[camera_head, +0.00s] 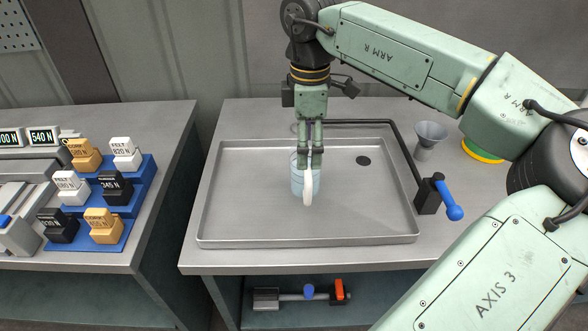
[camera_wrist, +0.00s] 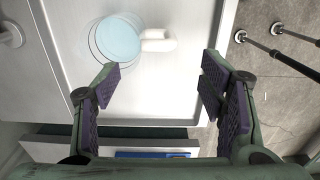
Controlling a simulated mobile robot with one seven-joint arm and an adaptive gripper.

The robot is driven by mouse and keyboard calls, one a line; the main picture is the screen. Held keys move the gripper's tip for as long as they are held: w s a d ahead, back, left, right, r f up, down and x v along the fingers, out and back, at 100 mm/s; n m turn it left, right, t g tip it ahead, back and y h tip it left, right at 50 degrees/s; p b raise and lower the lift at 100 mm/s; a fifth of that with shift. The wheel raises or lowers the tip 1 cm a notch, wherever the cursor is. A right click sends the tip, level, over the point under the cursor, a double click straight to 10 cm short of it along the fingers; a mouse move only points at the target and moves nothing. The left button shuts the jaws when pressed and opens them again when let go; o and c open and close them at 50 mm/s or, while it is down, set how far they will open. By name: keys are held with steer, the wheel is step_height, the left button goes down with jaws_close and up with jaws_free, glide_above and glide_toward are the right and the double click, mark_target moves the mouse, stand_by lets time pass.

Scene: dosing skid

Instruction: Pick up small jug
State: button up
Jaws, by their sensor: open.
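The small jug (camera_head: 297,181) is pale blue and see-through with a white handle. I cannot tell the exact height gap.
A pipe with a blue-handled valve (camera_head: 432,196) runs along the tray's back and right side. A grey funnel (camera_head: 430,138) stands to the right. Blue stepped racks (camera_head: 128,204) with labelled blocks sit on the left bench. The tray's right half is clear except for a dark drain.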

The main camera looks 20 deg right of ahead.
mark_target(306, 175)
step_height(306, 175, down, 11)
steer(key=b, duration=0.5)
steer(key=shift+r, duration=0.15)
steer(key=shift+a, duration=0.1)
steer(key=shift+c, duration=0.3)
steer(key=shift+r, duration=0.1)
jaws_close()
